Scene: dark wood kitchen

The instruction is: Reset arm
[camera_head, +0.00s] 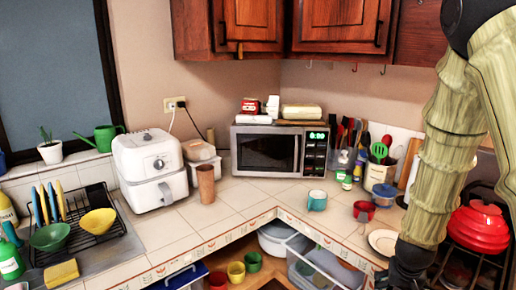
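My arm comes down from the upper right of the head view, with pale, ribbed yellow-green links. My gripper (398,278) is the dark part at the arm's lower end, close to the bottom edge of the picture. It is in front of the counter edge, left of the stove and below the white plate (383,242). The fingers are dark and partly cut off, so I cannot tell whether they are open or shut. No held object can be seen.
A microwave (266,152) and white air fryer (151,170) stand at the back. A blue mug (317,200) and red cup (364,210) are on the counter. A red pot (480,229) sits on the stove beside my arm. The left-middle counter has free room.

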